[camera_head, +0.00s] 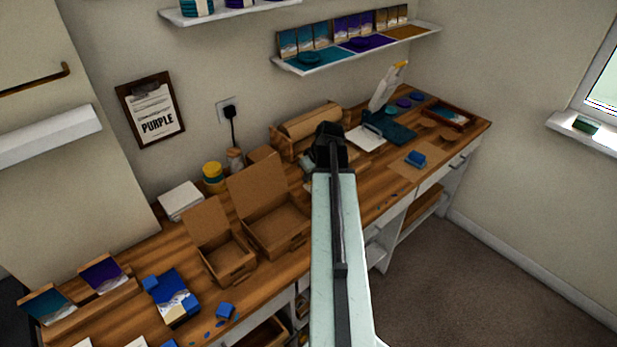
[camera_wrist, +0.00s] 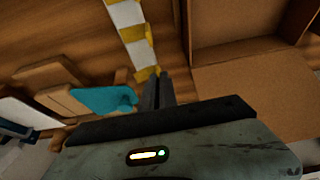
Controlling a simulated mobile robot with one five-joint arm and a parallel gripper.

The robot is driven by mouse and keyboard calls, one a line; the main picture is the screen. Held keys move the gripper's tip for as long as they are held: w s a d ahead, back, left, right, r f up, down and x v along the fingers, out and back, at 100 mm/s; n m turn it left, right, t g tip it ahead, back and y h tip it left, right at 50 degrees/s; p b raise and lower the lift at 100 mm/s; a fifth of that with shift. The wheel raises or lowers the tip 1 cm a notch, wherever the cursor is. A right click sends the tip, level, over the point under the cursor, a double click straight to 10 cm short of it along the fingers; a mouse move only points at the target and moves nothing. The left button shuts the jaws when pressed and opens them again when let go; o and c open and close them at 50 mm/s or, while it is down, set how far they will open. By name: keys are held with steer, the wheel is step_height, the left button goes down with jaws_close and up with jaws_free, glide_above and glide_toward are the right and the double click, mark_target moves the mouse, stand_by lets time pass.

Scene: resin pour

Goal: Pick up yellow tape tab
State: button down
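In the wrist view a strip of yellow-and-white striped tape (camera_wrist: 131,24) runs down from the top edge over brown wood. Its yellow end, the tape tab (camera_wrist: 146,75), reaches to my fingertips. My gripper (camera_wrist: 160,75) has its two dark fingers close together, with only a narrow gap. I cannot tell whether the tab is between the fingers or just behind them. In the head view my gripper (camera_head: 330,135) is over the back of the workbench, near a brown roll. My own arm hides the tape there.
Open cardboard boxes (camera_head: 268,222) stand left of my arm; cardboard also fills the wrist view's right side (camera_wrist: 245,95). A teal piece (camera_wrist: 103,100) lies left of my fingers. A yellow-topped jar (camera_head: 212,172) and white stack (camera_head: 181,201) stand at the back. A shelf (camera_head: 360,48) hangs above.

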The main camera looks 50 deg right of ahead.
steer(key=s+d+r, duration=0.1)
steer(key=s+d, duration=0.3)
steer(key=s, duration=0.2)
steer(key=s+d+r+p, duration=0.1)
steer(key=s+d, duration=0.4)
steer(key=s, duration=0.2)
steer(key=shift+s+r, duration=0.15)
steer(key=shift+s, duration=0.05)
